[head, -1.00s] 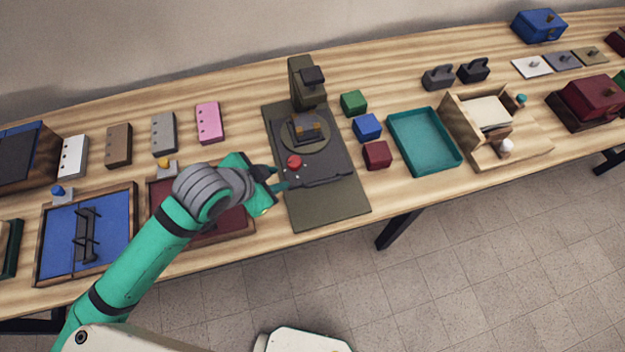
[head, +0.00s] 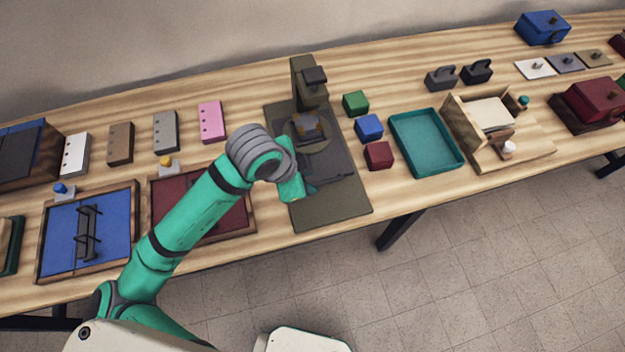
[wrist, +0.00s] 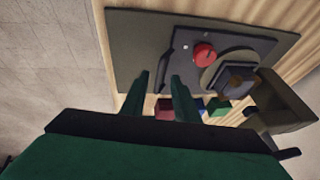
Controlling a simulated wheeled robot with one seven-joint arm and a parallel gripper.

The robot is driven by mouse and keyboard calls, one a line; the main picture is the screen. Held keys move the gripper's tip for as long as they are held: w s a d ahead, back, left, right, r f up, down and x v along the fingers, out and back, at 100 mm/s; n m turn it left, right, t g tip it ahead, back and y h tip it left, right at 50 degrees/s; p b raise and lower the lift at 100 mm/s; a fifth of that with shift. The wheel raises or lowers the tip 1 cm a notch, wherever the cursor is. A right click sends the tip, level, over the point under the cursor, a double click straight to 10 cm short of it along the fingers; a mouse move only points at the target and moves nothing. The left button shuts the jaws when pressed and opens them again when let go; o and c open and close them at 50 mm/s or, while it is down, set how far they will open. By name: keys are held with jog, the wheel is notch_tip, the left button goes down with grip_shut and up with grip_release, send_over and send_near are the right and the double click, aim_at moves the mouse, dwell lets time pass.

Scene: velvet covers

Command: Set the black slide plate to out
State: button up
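The black slide plate (head: 340,162) lies on an olive base (head: 335,211), partly hidden by my arm in the head view. It also shows in the wrist view (wrist: 182,64), with a dark bar handle (wrist: 167,65) along one edge. A red knob (wrist: 204,54) sits on it beside a round disc with a dark block (wrist: 235,80). My gripper (wrist: 161,88) is open and empty. Its two green fingers are apart, with the end of the handle appearing between or just beyond their tips. Contact cannot be told. In the head view my gripper (head: 297,187) is at the plate's near left.
An olive upright post (head: 302,75) stands behind the plate. Green (head: 355,103), blue (head: 369,127) and red (head: 379,156) blocks stand to the right, before a teal tray (head: 425,143). A dark red framed panel (head: 235,215) lies to the left.

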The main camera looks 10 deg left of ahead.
aim_at(316, 183)
jog(key=shift+x, duration=1.85)
jog(key=shift+c, duration=0.7)
grip_shut()
